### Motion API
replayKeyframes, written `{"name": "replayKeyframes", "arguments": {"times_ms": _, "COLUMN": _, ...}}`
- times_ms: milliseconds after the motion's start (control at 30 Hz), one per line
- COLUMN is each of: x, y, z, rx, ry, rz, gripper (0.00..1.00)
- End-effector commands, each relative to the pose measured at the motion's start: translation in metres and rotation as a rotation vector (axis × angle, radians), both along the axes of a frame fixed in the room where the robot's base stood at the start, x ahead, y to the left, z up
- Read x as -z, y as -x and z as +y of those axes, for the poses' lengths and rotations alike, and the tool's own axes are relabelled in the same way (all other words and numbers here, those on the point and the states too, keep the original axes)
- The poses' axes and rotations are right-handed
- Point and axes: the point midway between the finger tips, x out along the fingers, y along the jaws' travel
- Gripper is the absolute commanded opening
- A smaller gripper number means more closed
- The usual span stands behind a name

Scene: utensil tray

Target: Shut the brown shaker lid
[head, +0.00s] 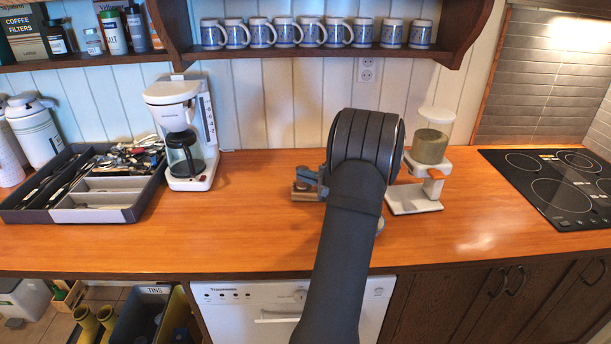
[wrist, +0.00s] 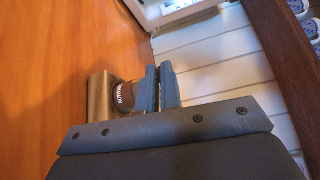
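A white coffee maker (head: 180,135) and a dark utensil tray (head: 28,208) stand to the left. A white coffee grinder (head: 415,199) stands just right of my arm. A black hob (head: 545,190) lies at the far right. The front counter between tray and arm is clear.

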Motion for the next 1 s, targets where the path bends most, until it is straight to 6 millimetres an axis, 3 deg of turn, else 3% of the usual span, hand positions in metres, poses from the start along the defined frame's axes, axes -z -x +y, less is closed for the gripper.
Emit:
{"name": "replayKeyframes", "arguments": {"times_ms": 200, "x": 0.000, "y": 0.000, "z": 0.000, "rx": 0.000, "ry": 0.000, "rz": 0.000, "gripper": 0.00}}
{"name": "replayKeyframes", "arguments": {"times_ms": 300, "x": 0.000, "y": 0.000, "z": 0.000, "rx": 0.000, "ry": -0.001, "rz": 0.001, "gripper": 0.24}}
{"name": "replayKeyframes", "arguments": {"times_ms": 333, "x": 0.000, "y": 0.000, "z": 0.000, "rx": 0.000, "ry": -0.001, "rz": 0.001, "gripper": 0.26}}
{"name": "replayKeyframes", "arguments": {"times_ms": 667, "x": 0.000, "y": 0.002, "z": -0.003, "rx": 0.000, "ry": -0.001, "rz": 0.001, "gripper": 0.26}}
{"name": "replayKeyframes", "arguments": {"times_ms": 833, "x": -0.001, "y": 0.014, "z": -0.022, "rx": 0.004, "ry": -0.001, "rz": 0.002, "gripper": 0.26}}
{"name": "replayKeyframes", "arguments": {"times_ms": 1000, "x": -0.004, "y": 0.038, "z": -0.056, "rx": 0.005, "ry": 0.001, "rz": 0.000, "gripper": 0.26}}
